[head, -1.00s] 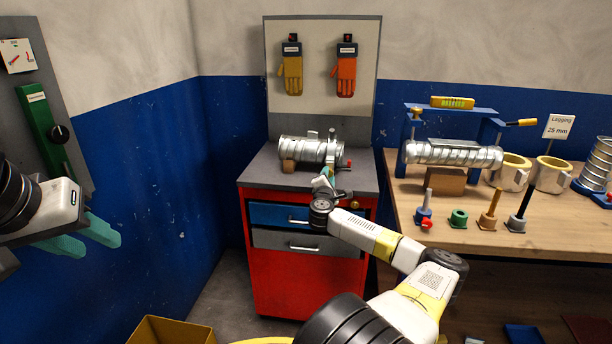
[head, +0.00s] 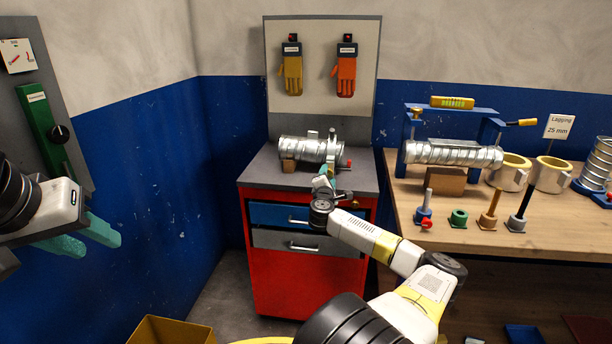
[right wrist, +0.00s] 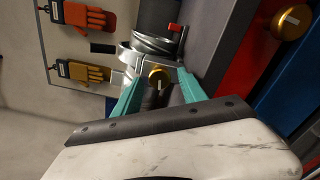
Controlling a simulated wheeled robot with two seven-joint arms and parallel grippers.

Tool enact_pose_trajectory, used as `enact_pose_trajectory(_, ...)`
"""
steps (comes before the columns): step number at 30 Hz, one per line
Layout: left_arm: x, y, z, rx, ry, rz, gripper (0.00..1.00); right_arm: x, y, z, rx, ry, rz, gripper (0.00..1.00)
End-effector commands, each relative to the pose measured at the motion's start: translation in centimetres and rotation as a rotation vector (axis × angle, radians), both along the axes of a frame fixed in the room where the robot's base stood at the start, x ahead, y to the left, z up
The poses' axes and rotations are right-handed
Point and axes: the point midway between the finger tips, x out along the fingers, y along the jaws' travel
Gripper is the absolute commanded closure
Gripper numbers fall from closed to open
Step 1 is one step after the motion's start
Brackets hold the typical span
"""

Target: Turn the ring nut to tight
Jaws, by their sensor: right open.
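A round brass-coloured nut or knob (right wrist: 158,76) with a pale mark shows between the two teal fingers of my right gripper (right wrist: 160,84) in the right wrist view. I take it to be the ring nut. The fingers stand apart with gaps on both sides, so the gripper is open. In the head view my right gripper (head: 324,184) is at the front of the silver spiral duct (head: 304,150) and hides the nut. My left gripper (head: 82,240) is open and empty at the far left, away from the duct.
The duct lies on a red cabinet (head: 290,276) with a grey top. A red-tipped lever (right wrist: 174,28) is close beyond the fingers. Another brass knob (right wrist: 291,22) is on the cabinet front. A wooden bench (head: 470,236) with another duct stands at right.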

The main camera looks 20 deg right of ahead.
Motion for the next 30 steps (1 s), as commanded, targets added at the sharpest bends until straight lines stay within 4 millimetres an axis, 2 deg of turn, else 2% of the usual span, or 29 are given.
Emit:
enact_pose_trajectory(5, 0.0, 0.0, 0.0, 0.0, 0.0, 0.0, 0.6, -1.0, 0.6, -0.2, 0.002, 0.001, 0.0, 0.48)
enact_pose_trajectory(16, 0.0, 0.0, 0.0, 0.0, 0.0, 0.0, 0.6, -6.0, 3.6, -0.1, 0.001, 0.0, 0.0, 0.48)
enact_pose_trajectory(21, 0.0, 0.0, 0.0, 0.0, 0.0, 0.0, 0.6, -6.7, 4.1, 0.0, 0.001, 0.0, 0.0, 0.48)
enact_pose_trajectory(30, 0.0, 0.0, 0.0, 0.0, 0.0, 0.0, 0.6, -6.7, 4.1, 0.0, 0.0, 0.0, 0.0, 0.48)
